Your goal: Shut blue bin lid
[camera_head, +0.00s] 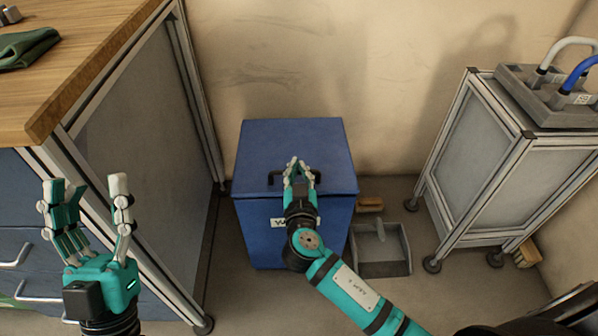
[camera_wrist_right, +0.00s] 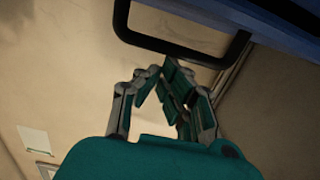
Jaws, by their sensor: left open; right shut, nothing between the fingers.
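The blue bin (camera_head: 263,240) stands on the floor against the wall, in the middle of the head view. Its blue lid (camera_head: 293,142) lies over the top and looks closed or nearly so; I cannot tell whether a gap is left. A black handle (camera_head: 274,177) sits at the lid's front. My right gripper (camera_head: 297,164) is shut and empty, in front of the handle in the head view. In the right wrist view the handle (camera_wrist_right: 185,52) is just beyond the fingertips; contact is unclear. My left gripper (camera_head: 90,188) is open and empty, left of the bin.
A wooden-topped workbench (camera_head: 85,75) with blue drawers stands at the left. A grey dustpan (camera_head: 380,250) and a brush (camera_head: 369,205) lie right of the bin. A wheeled grey cabinet (camera_head: 500,160) stands further right. Floor between dustpan and cabinet is narrow.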

